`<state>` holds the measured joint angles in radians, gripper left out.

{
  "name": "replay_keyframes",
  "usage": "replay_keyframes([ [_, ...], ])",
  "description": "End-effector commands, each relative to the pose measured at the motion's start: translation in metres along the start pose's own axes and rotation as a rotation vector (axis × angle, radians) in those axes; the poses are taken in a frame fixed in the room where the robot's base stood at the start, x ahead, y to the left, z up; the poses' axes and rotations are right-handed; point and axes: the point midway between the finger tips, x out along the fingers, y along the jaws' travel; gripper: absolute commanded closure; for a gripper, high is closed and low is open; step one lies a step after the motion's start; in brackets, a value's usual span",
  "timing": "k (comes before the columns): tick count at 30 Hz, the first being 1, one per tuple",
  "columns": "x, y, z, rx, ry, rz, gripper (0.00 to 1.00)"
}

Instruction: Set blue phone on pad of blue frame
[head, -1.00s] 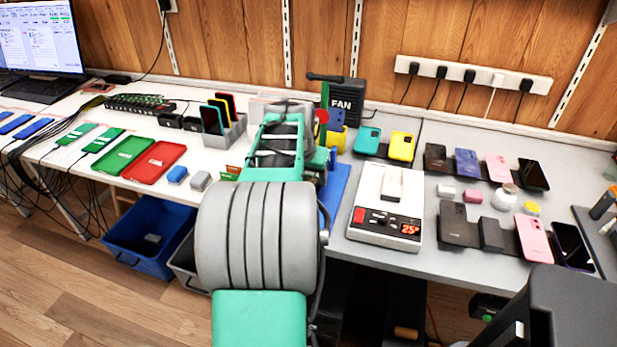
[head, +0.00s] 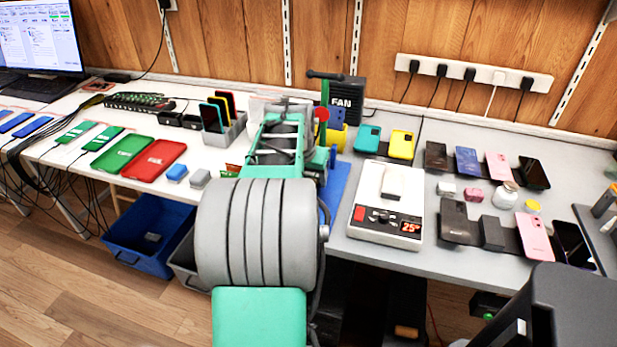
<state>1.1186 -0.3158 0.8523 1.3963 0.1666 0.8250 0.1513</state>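A blue phone (head: 466,161) lies tilted on a dark stand in the back row at the right. Another blue item (head: 337,117) shows beside the yellow bin, partly hidden. A flat blue surface (head: 338,188) lies on the table just right of my arm. I cannot tell if it belongs to the blue frame, and no pad shows on its visible part. My arm covers the middle of the table. My gripper is hidden beyond my arm, so its fingers and anything in them do not show.
A white device with a red display (head: 386,228) stands right of my arm. Green (head: 123,153) and red (head: 157,160) trays lie at left. Several phones fill the right side.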

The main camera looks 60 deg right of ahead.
Motion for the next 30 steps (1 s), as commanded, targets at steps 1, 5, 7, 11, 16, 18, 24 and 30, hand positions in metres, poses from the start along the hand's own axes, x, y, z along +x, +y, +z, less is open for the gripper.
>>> replay_keyframes([
  [1, -0.0006, -0.0001, -0.0005, 0.0, 0.001, 0.0, 0.83],
  [5, -0.0006, -0.0001, -0.0006, 0.0, 0.002, 0.0, 0.31],
  [7, -0.0006, -0.0001, -0.0005, 0.0, 0.001, 0.0, 0.26],
  [11, -0.0005, -0.0001, -0.0004, 0.0, 0.001, 0.0, 0.15],
  [16, -0.0004, 0.0, -0.0003, 0.0, 0.001, 0.0, 0.12],
  [18, 0.0001, 0.0, 0.0002, 0.0, 0.0, 0.0, 0.1],
  [24, 0.0, 0.0, 0.0001, 0.0, 0.0, 0.0, 0.0],
  [30, -0.0001, 0.0, -0.0001, 0.0, 0.0, 0.0, 0.0],
])
